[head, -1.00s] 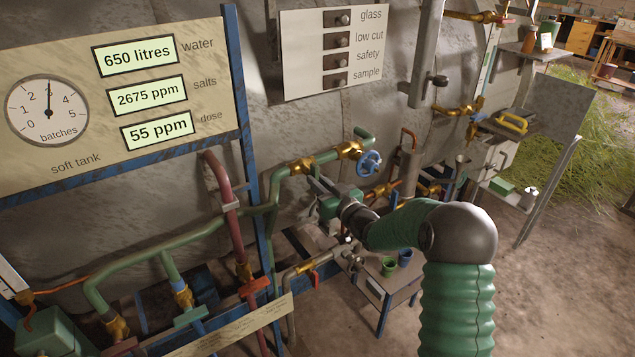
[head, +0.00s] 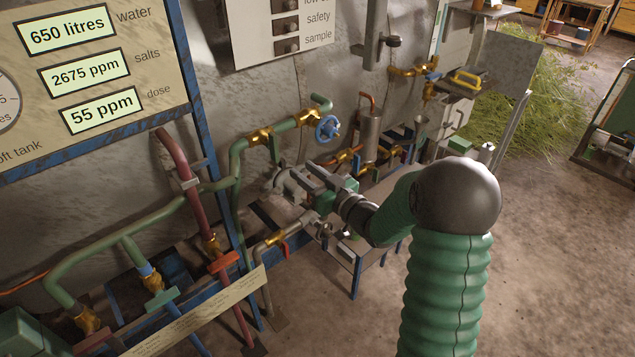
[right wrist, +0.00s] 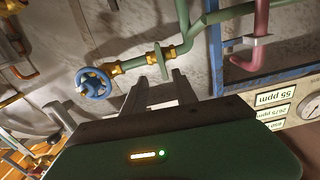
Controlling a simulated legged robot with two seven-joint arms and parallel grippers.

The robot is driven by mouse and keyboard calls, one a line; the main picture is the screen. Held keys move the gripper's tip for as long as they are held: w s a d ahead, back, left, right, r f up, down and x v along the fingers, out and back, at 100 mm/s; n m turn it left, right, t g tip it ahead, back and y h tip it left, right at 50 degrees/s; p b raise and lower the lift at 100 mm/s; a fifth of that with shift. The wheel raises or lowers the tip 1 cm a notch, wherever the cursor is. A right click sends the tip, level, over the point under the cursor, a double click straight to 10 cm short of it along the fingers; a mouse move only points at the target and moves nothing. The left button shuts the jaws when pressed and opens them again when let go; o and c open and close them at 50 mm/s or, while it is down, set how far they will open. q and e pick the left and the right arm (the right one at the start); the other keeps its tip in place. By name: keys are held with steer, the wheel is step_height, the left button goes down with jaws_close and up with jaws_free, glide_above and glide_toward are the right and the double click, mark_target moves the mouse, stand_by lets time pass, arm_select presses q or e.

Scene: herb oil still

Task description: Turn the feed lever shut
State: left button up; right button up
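A green lever (right wrist: 160,60) sits at a brass valve on the green pipe in the right wrist view. No label on it is readable, so I cannot tell for sure that it is the feed lever. In the head view the brass valve (head: 258,137) is on the green pipe, left of the blue handwheel (head: 328,128). My right gripper (head: 295,172) is just below this valve, its fingers apart and empty. In the right wrist view the fingertips (right wrist: 165,76) point at the green lever, with no clear contact. My left gripper is out of view.
Red lever handles, one on the red pipe (head: 222,262), and a blue-green handle (head: 162,300) are at lower left. A smaller red lever (head: 285,250) is below my gripper. A sign panel (head: 90,75) stands at left. The floor at right is open.

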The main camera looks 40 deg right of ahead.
steer(key=s, duration=0.5)
stand_by(1.2)
